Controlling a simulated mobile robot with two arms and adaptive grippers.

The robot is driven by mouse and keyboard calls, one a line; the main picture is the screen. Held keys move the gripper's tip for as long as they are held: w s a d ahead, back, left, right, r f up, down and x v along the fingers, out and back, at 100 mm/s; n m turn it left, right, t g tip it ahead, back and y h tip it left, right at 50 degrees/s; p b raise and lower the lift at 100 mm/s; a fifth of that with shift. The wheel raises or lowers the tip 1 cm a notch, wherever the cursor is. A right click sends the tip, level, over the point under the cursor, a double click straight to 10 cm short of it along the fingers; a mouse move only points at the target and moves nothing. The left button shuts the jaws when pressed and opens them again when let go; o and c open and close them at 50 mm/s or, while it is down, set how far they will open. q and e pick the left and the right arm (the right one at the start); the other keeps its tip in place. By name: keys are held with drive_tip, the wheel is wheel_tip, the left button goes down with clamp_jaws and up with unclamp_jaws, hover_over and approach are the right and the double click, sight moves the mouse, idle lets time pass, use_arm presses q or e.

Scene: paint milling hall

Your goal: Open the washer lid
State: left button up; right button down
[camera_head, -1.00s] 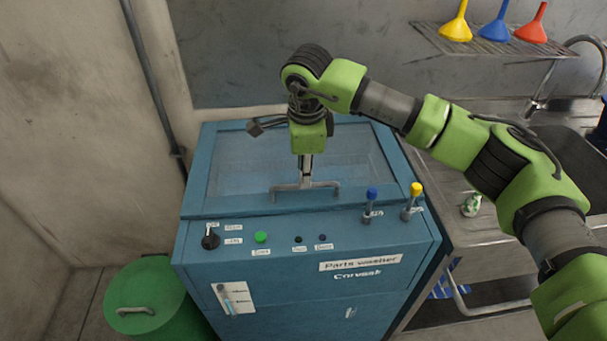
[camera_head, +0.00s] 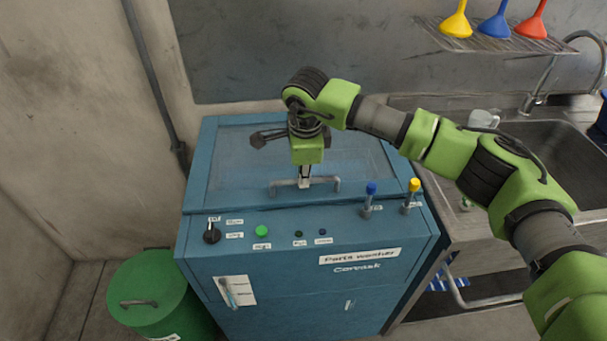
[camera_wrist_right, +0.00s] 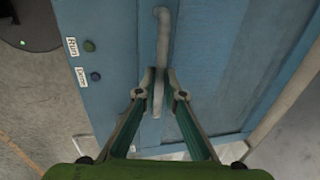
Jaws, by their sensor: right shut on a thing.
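The blue parts washer (camera_head: 310,240) stands in the middle of the head view. Its lid (camera_head: 230,165), with a large see-through panel, lies closed on top. A grey bar handle (camera_head: 328,182) runs along the lid's front edge. My right gripper (camera_head: 304,184) reaches down from above and is shut on this handle, near its middle. In the right wrist view the handle (camera_wrist_right: 162,40) runs between the two fingers of the right gripper (camera_wrist_right: 160,92). My left gripper is not in view.
Blue-topped (camera_head: 369,195) and yellow-topped (camera_head: 412,192) valves stand at the washer's front right. A dark knob (camera_head: 211,236) and a green button (camera_head: 262,231) sit on the front panel. A green lidded bin (camera_head: 150,285) is at left, a sink (camera_head: 550,140) at right. A wall stands behind.

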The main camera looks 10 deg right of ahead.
use_arm(q)
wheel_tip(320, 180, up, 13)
drive_tip(key=p, duration=1.2)
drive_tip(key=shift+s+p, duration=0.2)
drive_tip(key=shift+p, duration=0.2)
use_arm(e)
drive_tip(key=w+r, duration=0.5)
drive_tip(key=r, duration=0.5)
drive_tip(key=w+r, duration=0.5)
drive_tip(key=r, duration=0.5)
drive_tip(key=shift+w+d+r, duration=0.15)
drive_tip(key=shift+d+r, duration=0.05)
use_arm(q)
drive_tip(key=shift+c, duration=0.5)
